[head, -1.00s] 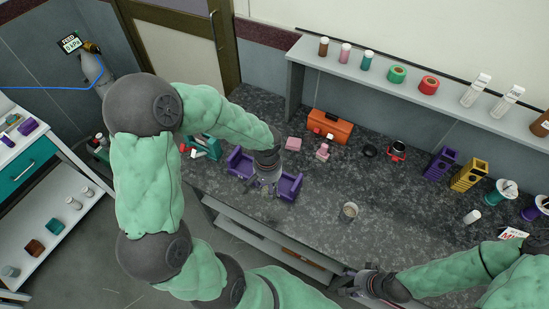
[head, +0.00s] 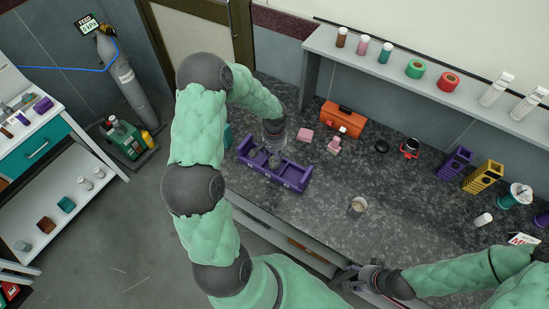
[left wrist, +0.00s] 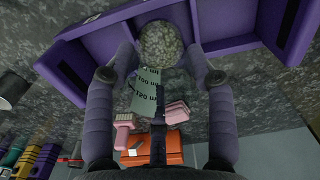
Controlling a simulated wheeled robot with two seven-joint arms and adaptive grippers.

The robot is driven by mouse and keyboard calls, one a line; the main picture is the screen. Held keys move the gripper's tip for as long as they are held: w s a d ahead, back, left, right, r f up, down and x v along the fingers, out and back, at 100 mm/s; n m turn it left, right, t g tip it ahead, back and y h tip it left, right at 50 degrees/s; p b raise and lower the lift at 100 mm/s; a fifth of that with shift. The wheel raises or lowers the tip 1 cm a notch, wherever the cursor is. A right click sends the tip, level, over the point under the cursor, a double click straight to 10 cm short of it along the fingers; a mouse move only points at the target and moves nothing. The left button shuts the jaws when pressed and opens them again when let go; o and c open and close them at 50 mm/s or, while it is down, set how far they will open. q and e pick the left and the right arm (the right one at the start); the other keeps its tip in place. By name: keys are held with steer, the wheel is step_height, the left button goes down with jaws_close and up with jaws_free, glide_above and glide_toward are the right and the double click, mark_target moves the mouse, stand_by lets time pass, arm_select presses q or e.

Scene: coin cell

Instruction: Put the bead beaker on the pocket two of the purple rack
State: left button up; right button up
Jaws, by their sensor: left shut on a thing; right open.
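The purple rack (head: 292,179) lies on the dark speckled counter, left of centre in the head view. In the left wrist view the rack (left wrist: 245,44) spans the top, with dividers between its pockets. My left gripper (head: 273,150) is at the middle of the rack. It is shut on a clear beaker of pale grey beads (left wrist: 160,45), with volume marks on its side. The beaker is at the middle pocket; I cannot tell whether it rests on the floor. My right gripper (head: 357,283) is open and empty near the counter's front edge.
Pink blocks (head: 305,135) and an orange toolbox (head: 343,119) are behind the rack. A purple holder (head: 453,163) and a yellow holder (head: 483,177) stand right. A shelf (head: 433,93) runs along the back.

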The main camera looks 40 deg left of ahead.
arm_select(q)
steer(key=shift+w+a+f, duration=0.3)
steer(key=shift+f, duration=1.7)
steer(key=shift+f+b, duration=0.1)
steer(key=shift+b, duration=0.3)
steer(key=o, duration=1.3)
